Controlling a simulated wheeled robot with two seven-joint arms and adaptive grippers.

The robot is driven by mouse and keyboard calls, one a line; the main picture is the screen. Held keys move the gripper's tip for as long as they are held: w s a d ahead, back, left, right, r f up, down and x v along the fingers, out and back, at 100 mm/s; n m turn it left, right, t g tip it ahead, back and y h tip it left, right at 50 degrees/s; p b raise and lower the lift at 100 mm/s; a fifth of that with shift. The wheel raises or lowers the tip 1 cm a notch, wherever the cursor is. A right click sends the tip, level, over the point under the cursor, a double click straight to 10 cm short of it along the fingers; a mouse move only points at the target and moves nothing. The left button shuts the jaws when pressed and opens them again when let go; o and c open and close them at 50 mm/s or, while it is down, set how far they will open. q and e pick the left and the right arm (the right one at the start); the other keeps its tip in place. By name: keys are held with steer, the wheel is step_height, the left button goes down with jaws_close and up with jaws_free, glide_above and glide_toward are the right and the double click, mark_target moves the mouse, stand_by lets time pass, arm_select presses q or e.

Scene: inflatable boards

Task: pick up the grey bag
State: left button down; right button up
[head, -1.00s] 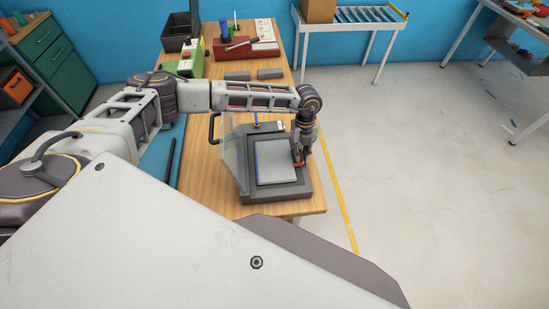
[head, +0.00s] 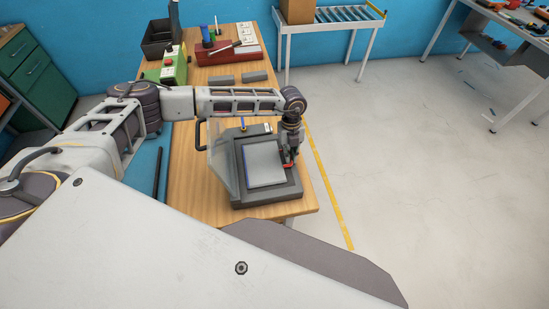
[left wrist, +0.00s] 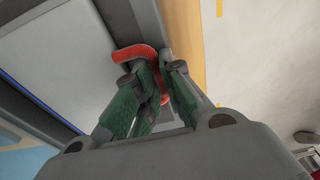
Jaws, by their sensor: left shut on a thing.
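A flat light grey sheet-like piece (head: 264,163) with a blue strip along its left edge lies on a dark grey machine bed (head: 262,196) at the near end of the wooden table. It is the only thing seen that could be the grey bag, but I cannot tell that it is one. My left gripper (head: 287,164) is over the right side of this bed. In the left wrist view, its green fingers (left wrist: 158,92) are shut on a red curved handle-like part (left wrist: 138,53) beside the grey piece. My right gripper is not in view.
A clear panel (head: 220,155) stands at the machine's left side, with a black handle (head: 199,134) near it. Grey blocks (head: 221,80), a red tool block (head: 235,53) and a green box (head: 172,68) sit farther back on the table (head: 188,180). Open floor lies right.

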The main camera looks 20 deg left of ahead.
arm_select(q)
steer(key=shift+r, duration=0.1)
step_height(320, 180, up, 10)
steer(key=b, duration=0.2)
stand_by(0.4)
